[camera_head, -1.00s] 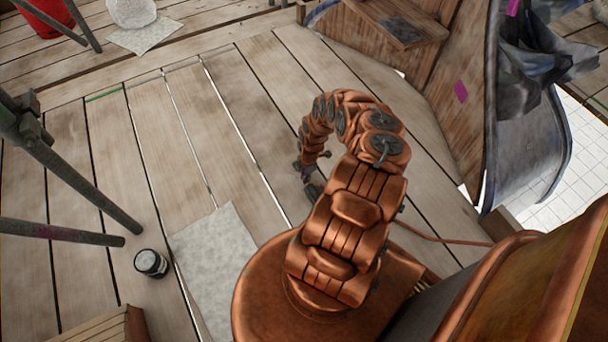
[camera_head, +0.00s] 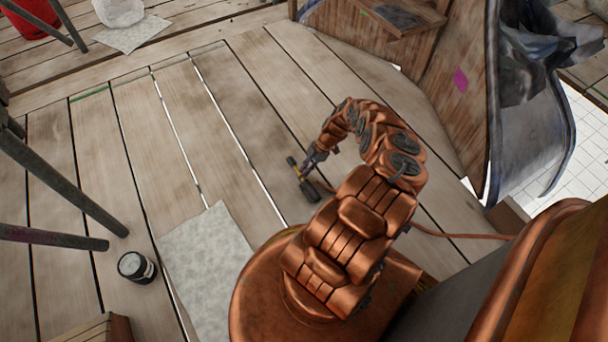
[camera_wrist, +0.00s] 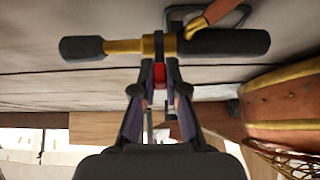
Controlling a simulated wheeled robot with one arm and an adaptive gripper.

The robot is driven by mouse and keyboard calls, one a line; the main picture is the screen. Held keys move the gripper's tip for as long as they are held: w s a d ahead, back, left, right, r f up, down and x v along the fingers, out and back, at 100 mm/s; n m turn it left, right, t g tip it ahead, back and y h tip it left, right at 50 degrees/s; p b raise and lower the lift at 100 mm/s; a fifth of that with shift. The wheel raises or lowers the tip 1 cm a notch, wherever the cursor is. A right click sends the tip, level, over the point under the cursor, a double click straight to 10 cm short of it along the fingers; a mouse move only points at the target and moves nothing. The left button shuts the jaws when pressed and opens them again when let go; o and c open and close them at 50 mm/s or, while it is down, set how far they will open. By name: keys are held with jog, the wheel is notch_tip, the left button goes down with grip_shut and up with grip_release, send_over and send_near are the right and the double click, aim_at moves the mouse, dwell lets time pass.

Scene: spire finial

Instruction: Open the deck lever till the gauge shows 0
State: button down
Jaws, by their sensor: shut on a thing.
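In the wrist view, the two fingers of my gripper (camera_wrist: 160,75) come together at a small red piece (camera_wrist: 159,74), which seems to be the deck lever. It sits against a brass fitting (camera_wrist: 123,46) with thick black ends, lying across the view. My fingers partly hide the red piece, so its angle cannot be told. In the head view, my gripper (camera_head: 308,162) is low over the deck beside the yellow-and-black fitting (camera_head: 292,163). No gauge face can be made out in either view.
A copper-coloured hose (camera_head: 455,235) runs along the planks. A dark jar (camera_head: 136,267) and a pale sheet (camera_head: 207,260) lie to the left, near grey poles (camera_head: 75,190). A wooden structure (camera_head: 445,60) stands at the upper right.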

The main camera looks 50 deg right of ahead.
jog(key=shift+d+f+y+b, duration=0.2)
jog(key=shift+d+y+b, duration=0.1)
jog(key=shift+b, duration=0.3)
jog(key=shift+s, duration=0.1)
jog(key=c, duration=1.2)
grip_release()
jog(key=shift+a+r, duration=0.1)
jog(key=v, duration=1.2)
jog(key=shift+s, duration=0.2)
